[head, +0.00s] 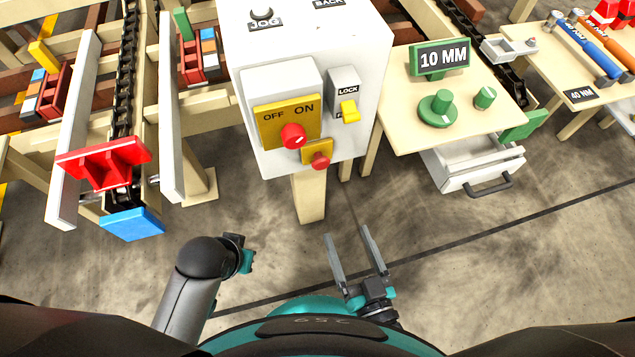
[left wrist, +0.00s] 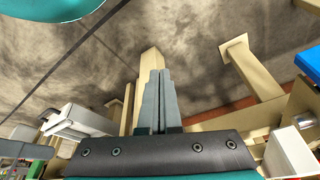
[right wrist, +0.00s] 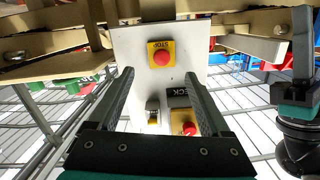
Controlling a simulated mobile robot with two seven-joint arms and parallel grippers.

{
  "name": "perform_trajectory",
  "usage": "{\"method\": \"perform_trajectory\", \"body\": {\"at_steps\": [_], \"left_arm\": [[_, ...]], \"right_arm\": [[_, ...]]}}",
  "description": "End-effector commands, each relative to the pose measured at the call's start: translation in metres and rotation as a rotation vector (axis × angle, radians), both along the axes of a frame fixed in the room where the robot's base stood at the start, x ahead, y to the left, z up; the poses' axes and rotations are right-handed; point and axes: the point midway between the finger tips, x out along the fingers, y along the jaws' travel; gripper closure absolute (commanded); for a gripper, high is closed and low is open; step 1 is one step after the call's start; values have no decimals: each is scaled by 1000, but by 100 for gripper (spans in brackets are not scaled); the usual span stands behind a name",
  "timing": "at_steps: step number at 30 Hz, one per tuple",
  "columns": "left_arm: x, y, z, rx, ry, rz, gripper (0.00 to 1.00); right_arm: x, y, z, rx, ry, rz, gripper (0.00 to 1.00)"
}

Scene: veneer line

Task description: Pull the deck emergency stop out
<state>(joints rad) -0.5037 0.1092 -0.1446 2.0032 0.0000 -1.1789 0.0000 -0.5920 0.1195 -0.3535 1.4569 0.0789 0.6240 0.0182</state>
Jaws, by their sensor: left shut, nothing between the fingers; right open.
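A white control box (head: 330,70) stands ahead in the head view. At its lower front edge a red mushroom button (head: 320,161) sits on a small yellow plate. The right wrist view shows a red button (right wrist: 162,58) on a yellow plate reading STOP, on a white face, and another red control (right wrist: 189,128) partly hidden by the right finger. I cannot tell which is the deck stop, or whether either is pressed. My right gripper (head: 348,234) is open and empty, below and apart from the box. My left gripper (head: 246,261) is shut and empty, low on the left; its closed fingers (left wrist: 158,100) show in the left wrist view.
The box front also has a yellow OFF/ON panel (head: 270,125) with a red knob (head: 293,136) and a LOCK lever (head: 349,110). A table (head: 400,130) with green parts and an open drawer (head: 465,165) is at right. A chain conveyor (head: 128,70) is at left. Floor in front is clear.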

Motion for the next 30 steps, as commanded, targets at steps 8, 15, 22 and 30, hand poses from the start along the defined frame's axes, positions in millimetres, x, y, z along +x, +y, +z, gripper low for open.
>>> {"method": "perform_trajectory", "body": {"at_steps": [8, 15, 22, 30], "left_arm": [[3, 0, 12, -1, -19, 2, 100], [6, 0, 31, -6, -50, 3, 100], [6, 0, 56, -11, -87, 3, 100], [12, -8, 72, -38, -170, -12, 100]], "right_arm": [[6, 5, 16, 48, -86, -9, 19], [39, 15, 15, 47, -87, -9, 19], [77, 28, 15, 47, -87, -9, 19], [113, 39, 14, 46, -84, -9, 19]]}}
